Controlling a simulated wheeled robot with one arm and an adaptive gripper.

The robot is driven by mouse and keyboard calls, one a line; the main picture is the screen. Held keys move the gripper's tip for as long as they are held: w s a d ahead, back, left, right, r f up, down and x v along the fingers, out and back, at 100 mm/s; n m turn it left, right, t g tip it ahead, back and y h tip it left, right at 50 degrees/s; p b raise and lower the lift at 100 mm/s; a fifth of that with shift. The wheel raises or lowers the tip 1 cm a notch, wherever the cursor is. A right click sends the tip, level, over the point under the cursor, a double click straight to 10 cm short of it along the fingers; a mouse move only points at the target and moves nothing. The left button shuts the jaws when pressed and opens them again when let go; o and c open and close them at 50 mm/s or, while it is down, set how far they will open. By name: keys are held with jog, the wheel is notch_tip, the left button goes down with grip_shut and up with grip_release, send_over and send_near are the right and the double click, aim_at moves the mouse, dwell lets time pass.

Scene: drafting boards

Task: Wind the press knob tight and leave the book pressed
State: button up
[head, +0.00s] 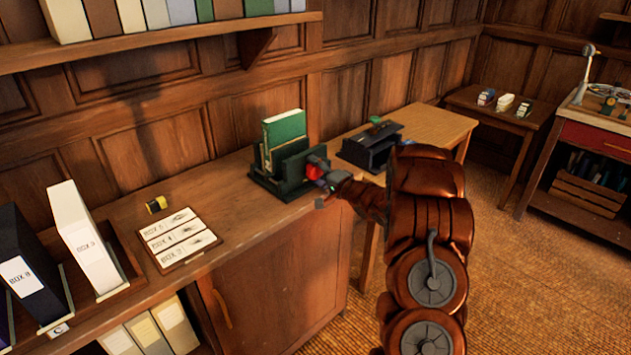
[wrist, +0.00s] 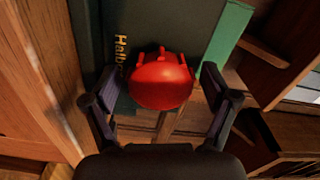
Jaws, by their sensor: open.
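The press (head: 262,182) is a dark green frame on the wooden counter, and a green book (head: 284,132) stands upright in it. The red press knob (head: 315,169) is on the press's right side, facing my arm. My gripper (head: 328,185) is at the knob. In the wrist view the red knob (wrist: 161,82) sits between the two fingers of my gripper (wrist: 162,110), with gaps on both sides. The gripper is open. Behind the knob, the dark press plate (wrist: 88,40) and gold lettering show. Most of the book's lower part is hidden by the press.
A dark holder (head: 370,150) stands right of the press. A card board (head: 178,240) and a small yellow-black item (head: 156,205) lie to the left, with white (head: 85,240) and black (head: 30,275) box files beyond. A shelf (head: 150,47) hangs above.

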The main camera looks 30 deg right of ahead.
jog(key=n+b, duration=0.5)
jog(key=shift+f, duration=0.3)
jog(key=n+b, duration=0.3)
jog(key=shift+r, duration=0.15)
jog(key=shift+r+n, duration=0.2)
jog(key=shift+n, duration=0.2)
